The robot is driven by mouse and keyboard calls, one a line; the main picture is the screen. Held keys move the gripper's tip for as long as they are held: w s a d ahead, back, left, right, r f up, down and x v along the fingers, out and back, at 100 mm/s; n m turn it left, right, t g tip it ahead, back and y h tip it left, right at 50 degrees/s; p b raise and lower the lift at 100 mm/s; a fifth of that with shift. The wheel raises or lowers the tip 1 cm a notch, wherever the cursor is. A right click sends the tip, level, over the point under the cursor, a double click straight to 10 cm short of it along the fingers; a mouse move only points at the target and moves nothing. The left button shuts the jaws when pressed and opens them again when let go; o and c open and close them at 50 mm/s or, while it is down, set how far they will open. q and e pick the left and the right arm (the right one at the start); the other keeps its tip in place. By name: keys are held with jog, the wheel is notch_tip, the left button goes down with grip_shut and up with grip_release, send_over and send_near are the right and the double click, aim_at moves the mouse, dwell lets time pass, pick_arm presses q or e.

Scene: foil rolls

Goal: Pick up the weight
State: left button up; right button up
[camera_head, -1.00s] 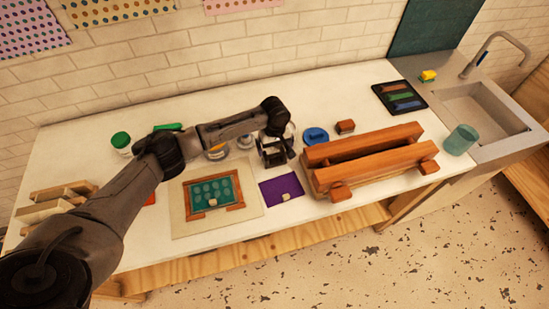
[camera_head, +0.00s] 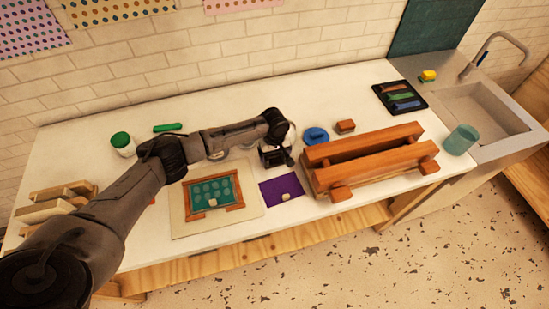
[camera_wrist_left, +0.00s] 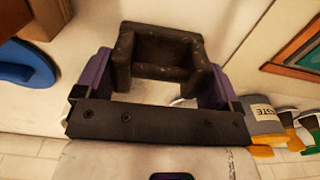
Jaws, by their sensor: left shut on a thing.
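A dark brown, blocky piece with a hollow middle, apparently the weight (camera_wrist_left: 160,50), sits between the purple fingers of my left gripper (camera_wrist_left: 157,78) in the left wrist view. The fingers are shut on its two sides. In the head view my left gripper (camera_head: 275,156) is over the middle of the white table, just behind the purple mat (camera_head: 277,191). The dark weight is small there and partly hidden by the gripper. I cannot tell whether it touches the table. My right gripper is not in view.
A wooden trough-like rack (camera_head: 372,158) stands right of the gripper, with a blue disc (camera_head: 316,135) and a small brown block (camera_head: 345,126) behind it. A framed green board (camera_head: 212,193) lies to the left. A sink (camera_head: 487,112) is far right.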

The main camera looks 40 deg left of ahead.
pick_arm(q)
jog(key=shift+r, duration=0.15)
jog(key=c, duration=0.7)
